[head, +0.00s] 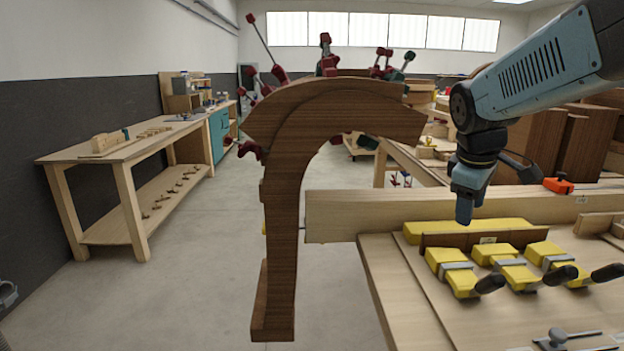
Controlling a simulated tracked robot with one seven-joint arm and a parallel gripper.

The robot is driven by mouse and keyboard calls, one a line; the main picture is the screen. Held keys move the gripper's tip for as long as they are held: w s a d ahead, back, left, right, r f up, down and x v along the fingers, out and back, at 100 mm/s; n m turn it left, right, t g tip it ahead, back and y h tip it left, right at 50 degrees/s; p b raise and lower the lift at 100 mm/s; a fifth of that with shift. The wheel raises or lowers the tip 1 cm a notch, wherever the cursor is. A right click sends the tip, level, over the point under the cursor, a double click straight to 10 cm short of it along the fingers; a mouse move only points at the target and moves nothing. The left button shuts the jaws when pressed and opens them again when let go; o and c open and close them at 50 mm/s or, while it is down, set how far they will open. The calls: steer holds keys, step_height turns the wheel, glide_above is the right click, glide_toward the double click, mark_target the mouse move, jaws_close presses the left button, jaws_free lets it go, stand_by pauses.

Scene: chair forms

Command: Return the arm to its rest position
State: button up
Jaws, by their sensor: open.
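My arm reaches in from the upper right in the head view, blue-grey with black joints. My gripper (466,203) points down above the workbench (392,290), beside the long pale beam. It looks empty and apart from the things below it. The fingertips are small and seen edge-on, so the gap between them is hard to make out.
A dark wooden chair form (283,215) with red clamps stands left of the bench. Yellow clamps (511,272) lie under the gripper, by a pale beam (350,212). Brown panels (560,140) stand behind the arm. A side table (125,165) is left; floor between is clear.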

steer(key=s+a+m+t+y, duration=0.2)
steer(key=s+a+m, duration=0.5)
steer(key=s, duration=0.5)
steer(key=shift+s+f+m+y, duration=0.15)
steer(key=shift+m+y, duration=0.15)
steer(key=shift+m, duration=0.4)
steer(key=shift+c, duration=0.5)
